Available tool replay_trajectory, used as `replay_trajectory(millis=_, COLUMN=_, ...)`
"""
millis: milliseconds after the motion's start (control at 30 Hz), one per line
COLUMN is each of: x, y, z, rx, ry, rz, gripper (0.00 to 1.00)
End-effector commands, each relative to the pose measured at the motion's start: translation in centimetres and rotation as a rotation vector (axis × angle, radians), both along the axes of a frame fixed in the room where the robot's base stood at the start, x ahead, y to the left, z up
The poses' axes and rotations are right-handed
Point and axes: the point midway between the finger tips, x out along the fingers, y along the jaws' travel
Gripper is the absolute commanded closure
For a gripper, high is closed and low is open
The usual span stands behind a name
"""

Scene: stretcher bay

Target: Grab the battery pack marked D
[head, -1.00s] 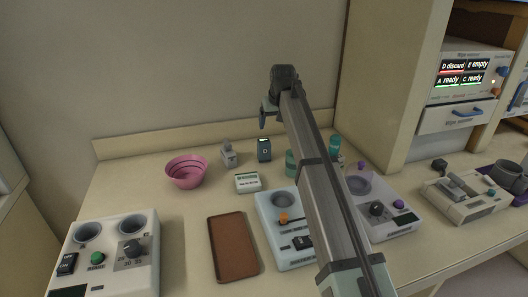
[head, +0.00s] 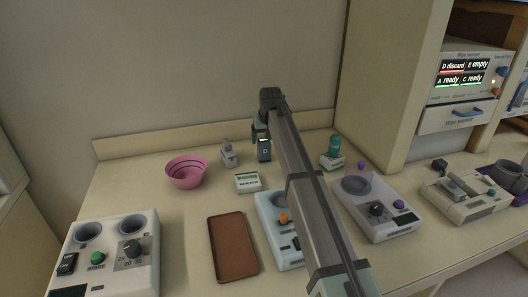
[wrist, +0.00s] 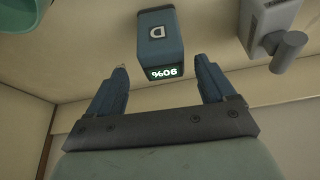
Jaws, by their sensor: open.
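The battery pack marked D (head: 264,152) is a small dark blue-grey block standing upright at the back of the counter. My gripper (head: 260,136) is near the pack's top in the head view, partly hidden by my own arm. In the wrist view my gripper (wrist: 162,75) is open, its two blue fingers apart. The pack appears just beyond the fingertips, roughly centred on the gap. Nothing is between the fingers.
A grey bottle-like item (head: 229,155) stands close left of the pack, and a white-green box (head: 247,182) sits in front. A pink bowl (head: 187,172) is farther left. A brown tray (head: 233,247) lies in front. A screen (head: 464,73) at right reads "D discard".

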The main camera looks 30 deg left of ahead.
Motion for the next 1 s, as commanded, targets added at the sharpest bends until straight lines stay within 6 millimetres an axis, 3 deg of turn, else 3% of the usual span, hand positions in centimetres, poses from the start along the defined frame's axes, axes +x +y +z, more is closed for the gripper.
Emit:
replay_trajectory(millis=400, x=0.8, y=1.3, z=-4.4, rx=-0.001, ry=0.001, rz=0.0, gripper=0.17)
replay_trajectory(millis=667, x=0.9, y=1.3, z=-4.7, rx=0.0, ry=0.0, rz=0.0, gripper=0.17)
replay_trajectory(millis=1000, x=0.9, y=1.3, z=-4.7, rx=0.0, ry=0.0, rz=0.0, gripper=0.48)
